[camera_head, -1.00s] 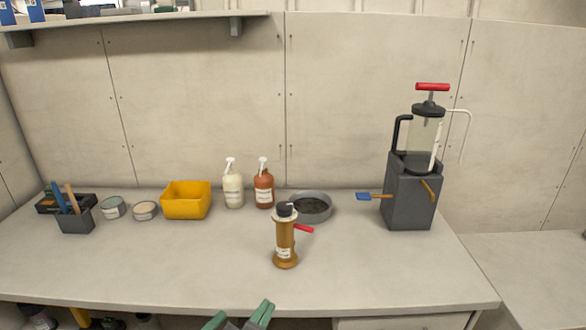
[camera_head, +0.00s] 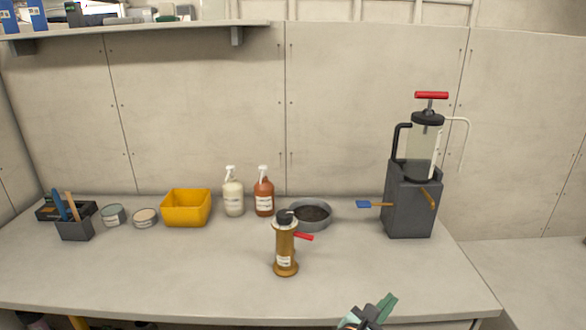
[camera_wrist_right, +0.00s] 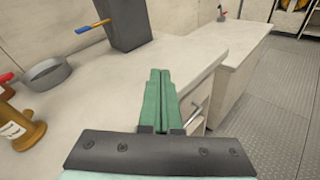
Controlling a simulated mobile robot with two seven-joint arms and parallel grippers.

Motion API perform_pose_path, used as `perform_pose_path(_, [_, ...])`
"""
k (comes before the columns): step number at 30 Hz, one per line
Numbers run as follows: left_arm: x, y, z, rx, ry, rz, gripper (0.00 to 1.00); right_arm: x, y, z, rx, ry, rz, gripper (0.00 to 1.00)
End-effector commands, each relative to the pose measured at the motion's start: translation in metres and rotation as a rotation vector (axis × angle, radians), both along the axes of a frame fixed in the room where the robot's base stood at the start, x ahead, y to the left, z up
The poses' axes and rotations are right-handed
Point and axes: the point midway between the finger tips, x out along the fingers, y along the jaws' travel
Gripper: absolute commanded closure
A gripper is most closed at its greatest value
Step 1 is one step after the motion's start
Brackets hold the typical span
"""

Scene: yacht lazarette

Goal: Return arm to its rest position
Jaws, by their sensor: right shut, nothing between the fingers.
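My right gripper (camera_head: 376,310) is low at the front edge of the workbench in the head view, right of the brass cylinder. Its green fingers are together and empty; they also show in the right wrist view (camera_wrist_right: 159,98). The brass cylinder (camera_head: 285,252) with a black top and red lever stands upright on the bench (camera_head: 190,262), apart from the gripper. It is partly cut off at the left edge of the right wrist view (camera_wrist_right: 18,128). My left gripper is in neither view.
A dark block with a clear pump (camera_head: 410,205) stands at the bench's right. A grey round pan (camera_head: 318,225), two pump bottles (camera_head: 264,197), a yellow bin (camera_head: 186,210), tins (camera_head: 113,216) and a tool holder (camera_head: 75,230) line the back. The front of the bench is clear.

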Motion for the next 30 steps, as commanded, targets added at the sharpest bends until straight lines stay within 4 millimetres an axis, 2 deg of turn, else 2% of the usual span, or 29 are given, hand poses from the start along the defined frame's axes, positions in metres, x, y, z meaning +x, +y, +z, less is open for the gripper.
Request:
perform_pose_path(1, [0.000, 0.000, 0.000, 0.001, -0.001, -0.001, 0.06, 0.001, -0.031, -0.001, -0.030, 0.000, -0.048, 1.00])
perform_pose_path(3, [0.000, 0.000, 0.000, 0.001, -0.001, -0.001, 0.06, 0.001, -0.065, 0.000, -0.064, 0.000, -0.102, 1.00])
perform_pose_path(8, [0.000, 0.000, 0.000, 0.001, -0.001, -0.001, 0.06, -0.006, -0.139, 0.004, -0.134, 0.000, -0.218, 1.00])
perform_pose_path(17, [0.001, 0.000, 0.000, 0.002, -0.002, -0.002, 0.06, -0.036, -0.091, -0.103, 0.296, 0.122, -0.117, 1.00])
perform_pose_path(24, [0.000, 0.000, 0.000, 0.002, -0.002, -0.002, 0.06, -0.086, -0.046, -0.187, 0.790, 0.181, -0.144, 1.00])
perform_pose_path(30, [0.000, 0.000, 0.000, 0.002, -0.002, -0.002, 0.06, -0.132, -0.023, -0.230, 1.204, 0.153, -0.258, 1.00])
